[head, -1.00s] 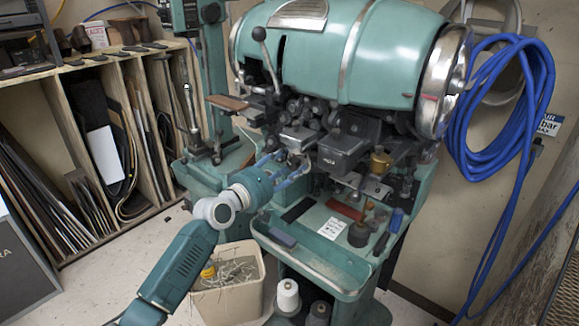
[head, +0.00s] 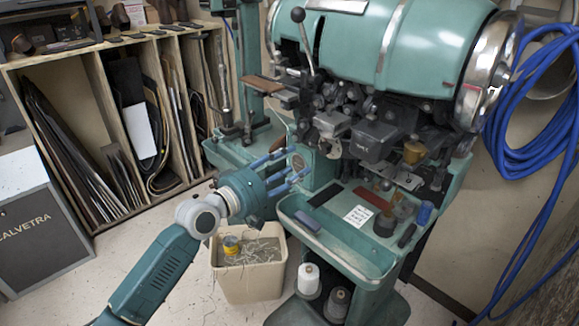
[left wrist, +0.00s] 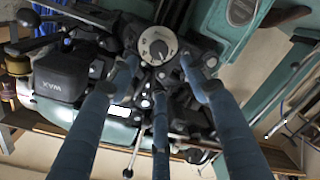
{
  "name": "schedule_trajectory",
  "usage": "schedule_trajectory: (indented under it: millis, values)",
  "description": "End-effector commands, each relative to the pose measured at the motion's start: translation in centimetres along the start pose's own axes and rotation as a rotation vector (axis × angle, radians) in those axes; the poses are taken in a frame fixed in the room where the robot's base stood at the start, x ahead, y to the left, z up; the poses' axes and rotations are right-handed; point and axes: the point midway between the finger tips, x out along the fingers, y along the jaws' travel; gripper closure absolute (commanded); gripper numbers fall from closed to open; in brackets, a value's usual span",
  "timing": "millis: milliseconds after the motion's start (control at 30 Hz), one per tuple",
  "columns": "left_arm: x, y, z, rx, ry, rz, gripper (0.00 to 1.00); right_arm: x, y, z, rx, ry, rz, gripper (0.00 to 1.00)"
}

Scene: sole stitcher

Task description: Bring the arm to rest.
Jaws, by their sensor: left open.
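My left gripper (head: 294,168) is open, with its blue fingers spread apart and pointing at the front of the teal sole stitcher (head: 372,45). The fingertips are close to a round dial (head: 298,162) on the machine; I cannot tell whether they touch it. In the left wrist view the open fingers (left wrist: 163,82) spread around the dial (left wrist: 158,46) with nothing held between them. My left arm (head: 160,268) stretches up from the lower left. My right gripper is not in view.
A beige bin (head: 250,282) of scraps stands below my left gripper. The machine's tray (head: 330,237) is to its right. A wooden rack (head: 95,195) stands at the left wall. A blue hose (head: 530,130) hangs at right. Bare floor shows at lower left.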

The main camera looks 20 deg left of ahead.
Motion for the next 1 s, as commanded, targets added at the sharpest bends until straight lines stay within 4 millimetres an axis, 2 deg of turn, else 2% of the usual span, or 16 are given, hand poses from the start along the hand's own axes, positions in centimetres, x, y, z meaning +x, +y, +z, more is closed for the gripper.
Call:
schedule_trajectory:
  millis: [467,567,667,733,867,900,1000]
  values:
    - [-0.3,0.0,0.0,0.0,0.001,0.0,0.53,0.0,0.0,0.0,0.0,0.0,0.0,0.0]
    - [-0.3,-0.7,0.2,0.0,0.0,-0.011,0.53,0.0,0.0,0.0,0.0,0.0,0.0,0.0]
    - [-0.1,-3.6,1.3,0.009,-0.004,-0.061,0.53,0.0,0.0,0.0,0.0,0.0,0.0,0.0]
    - [-0.2,-7.2,2.8,0.025,-0.013,-0.123,0.53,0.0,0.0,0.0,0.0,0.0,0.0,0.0]
    - [-1.2,-15.8,7.1,0.077,-0.048,-0.273,0.53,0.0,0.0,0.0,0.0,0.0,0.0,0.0]
    - [-1.8,-18.4,8.7,0.095,-0.066,-0.319,0.53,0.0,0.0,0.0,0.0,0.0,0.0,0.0]
    - [-3.9,-24.5,12.9,0.146,-0.121,-0.428,0.53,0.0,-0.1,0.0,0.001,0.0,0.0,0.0]
